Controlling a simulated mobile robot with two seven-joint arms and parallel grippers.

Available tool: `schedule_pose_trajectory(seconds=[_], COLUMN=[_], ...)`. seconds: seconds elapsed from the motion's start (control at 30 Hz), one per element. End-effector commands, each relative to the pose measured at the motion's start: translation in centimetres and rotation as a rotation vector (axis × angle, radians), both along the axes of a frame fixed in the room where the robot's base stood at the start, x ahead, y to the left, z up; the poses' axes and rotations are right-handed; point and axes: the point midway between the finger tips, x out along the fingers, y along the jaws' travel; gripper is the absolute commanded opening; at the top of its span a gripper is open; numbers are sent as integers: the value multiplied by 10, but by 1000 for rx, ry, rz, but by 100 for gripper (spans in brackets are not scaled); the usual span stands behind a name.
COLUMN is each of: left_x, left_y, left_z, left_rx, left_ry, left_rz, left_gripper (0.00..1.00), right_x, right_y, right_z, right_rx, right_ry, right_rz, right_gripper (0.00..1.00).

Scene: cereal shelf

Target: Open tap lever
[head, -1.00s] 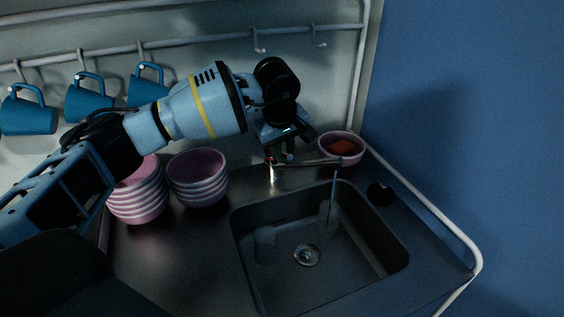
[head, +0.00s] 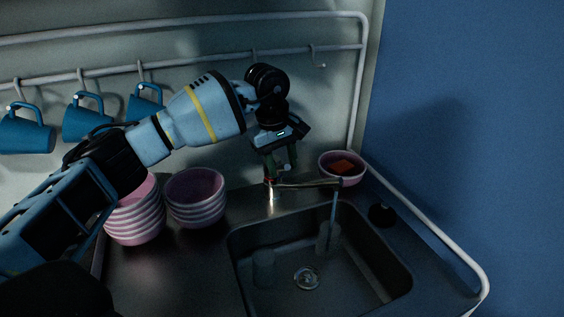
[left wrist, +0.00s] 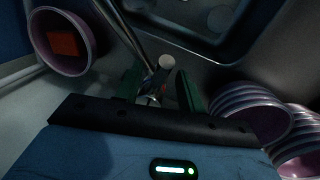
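The metal tap (head: 308,185) stands behind the sink, its spout reaching right over the basin. A thin stream of water (head: 334,207) runs from the spout end. My left gripper (head: 277,178) is directly above the tap's base, fingers pointing down. In the left wrist view its two dark green fingers (left wrist: 160,90) are apart, with part of the tap and a pale round end (left wrist: 166,62), perhaps the lever's, showing between or just beyond them. The fingers hide much of the lever, and I cannot tell whether they touch it. My right gripper is not in view.
The sink (head: 237,262) holds glasses. Stacked pink bowls (head: 195,203) stand left of the tap, and a pink bowl (head: 342,177) with a red-orange item stands behind the spout. Blue mugs (head: 87,124) hang on the rail. Bare counter lies left of the sink.

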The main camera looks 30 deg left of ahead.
Motion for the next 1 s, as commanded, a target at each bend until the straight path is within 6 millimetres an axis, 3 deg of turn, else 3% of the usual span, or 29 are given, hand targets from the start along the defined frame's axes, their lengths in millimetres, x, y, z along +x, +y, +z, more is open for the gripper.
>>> schedule_pose_trajectory(seconds=[0.27,0.7,1.0], left_x=[-1,-8,-9], left_y=[1,8,9], left_z=[11,71,77], left_rx=[0,1,0], left_ry=[-2,-1,0], left_rz=[0,0,0], left_gripper=[39,39,39], right_x=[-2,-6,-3], right_y=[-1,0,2], right_z=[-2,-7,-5], right_rx=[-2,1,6], right_ry=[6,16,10], right_rz=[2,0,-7], right_gripper=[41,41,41])
